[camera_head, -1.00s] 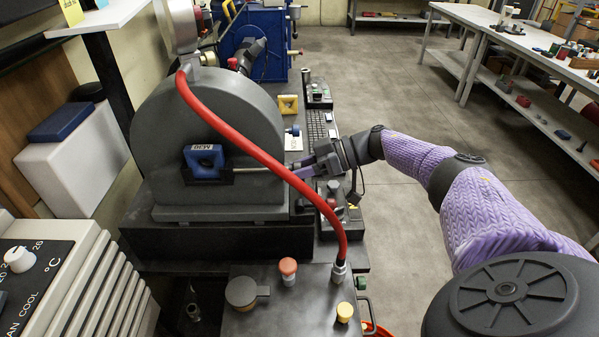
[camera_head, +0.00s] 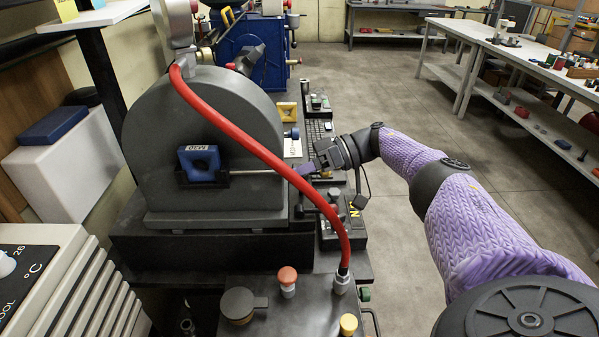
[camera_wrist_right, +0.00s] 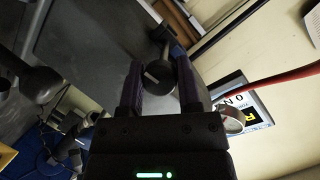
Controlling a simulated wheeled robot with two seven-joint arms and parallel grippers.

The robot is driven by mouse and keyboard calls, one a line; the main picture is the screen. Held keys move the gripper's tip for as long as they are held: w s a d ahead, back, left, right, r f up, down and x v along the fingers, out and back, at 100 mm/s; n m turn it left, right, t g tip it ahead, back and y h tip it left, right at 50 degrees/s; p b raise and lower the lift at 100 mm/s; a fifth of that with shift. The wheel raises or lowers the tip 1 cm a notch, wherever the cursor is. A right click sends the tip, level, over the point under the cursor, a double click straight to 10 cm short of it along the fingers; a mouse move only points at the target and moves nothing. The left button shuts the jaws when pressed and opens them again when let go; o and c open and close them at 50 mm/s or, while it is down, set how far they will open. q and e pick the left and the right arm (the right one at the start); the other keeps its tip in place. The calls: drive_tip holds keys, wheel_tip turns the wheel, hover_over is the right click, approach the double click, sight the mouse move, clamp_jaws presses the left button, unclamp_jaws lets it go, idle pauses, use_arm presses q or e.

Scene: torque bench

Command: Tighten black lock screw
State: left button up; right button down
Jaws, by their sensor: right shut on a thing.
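The black lock screw (camera_wrist_right: 158,76) shows in the right wrist view as a dark round head with a short stem, between my two purple fingers. My right gripper (camera_wrist_right: 160,85) is shut on it. In the head view my right gripper (camera_head: 306,172) reaches in from the right to the side of the grey domed machine (camera_head: 240,115), just right of the red hose. The screw cannot be made out there. A silver rod (camera_head: 258,172) runs from a blue block (camera_head: 200,161) on the machine's face toward my fingers. My left gripper is not in view.
The red hose (camera_head: 250,141) arcs across the machine's front, close to my fingers. A white shelf table (camera_head: 540,60) stands at right. The floor between is open.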

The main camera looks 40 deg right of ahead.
drive_tip(key=shift+c, duration=1.5)
unclamp_jaws()
drive_tip(key=shift+d, duration=0.1)
drive_tip(key=b+v, duration=0.7)
drive_tip(key=shift+b, duration=0.3)
drive_tip(key=shift+s+d, duration=0.1)
drive_tip(key=shift+s, duration=0.05)
